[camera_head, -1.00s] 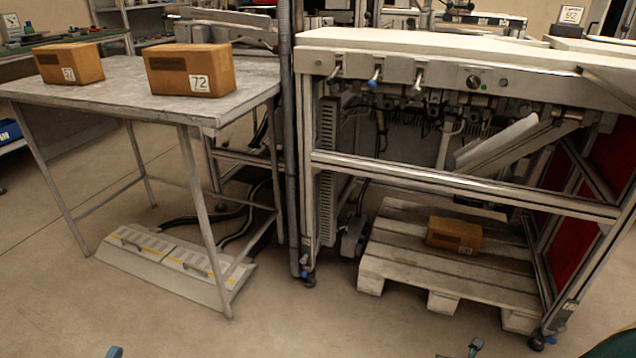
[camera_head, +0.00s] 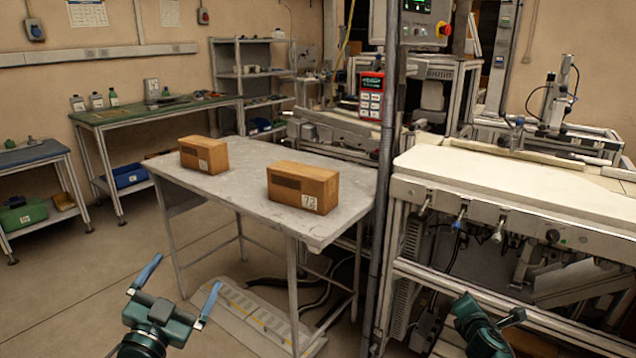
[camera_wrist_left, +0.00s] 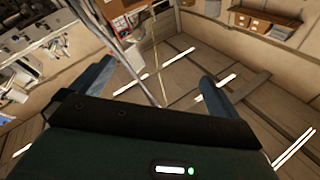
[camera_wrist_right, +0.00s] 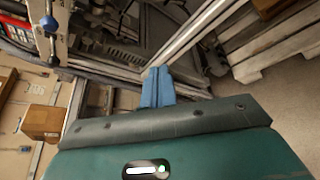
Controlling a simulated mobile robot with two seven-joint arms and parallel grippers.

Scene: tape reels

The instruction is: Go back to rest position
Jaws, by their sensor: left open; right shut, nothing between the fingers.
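My left gripper (camera_head: 177,288) is at the lower left of the head view, open and empty, with its two blue fingers spread apart above the floor. The left wrist view shows the same fingers (camera_wrist_left: 155,82) wide apart with nothing between them. My right gripper (camera_head: 508,316) is at the lower right of the head view, in front of the frame of the cream-topped machine, its fingertips only partly visible there. In the right wrist view its blue fingers (camera_wrist_right: 157,87) are together with nothing between them.
A grey table (camera_head: 245,205) in front of me bears a cardboard box marked 72 (camera_head: 303,187) and another box (camera_head: 204,155). A grey post (camera_head: 386,200) stands between it and the cream-topped machine (camera_head: 480,175). Open floor (camera_head: 60,290) lies at the left.

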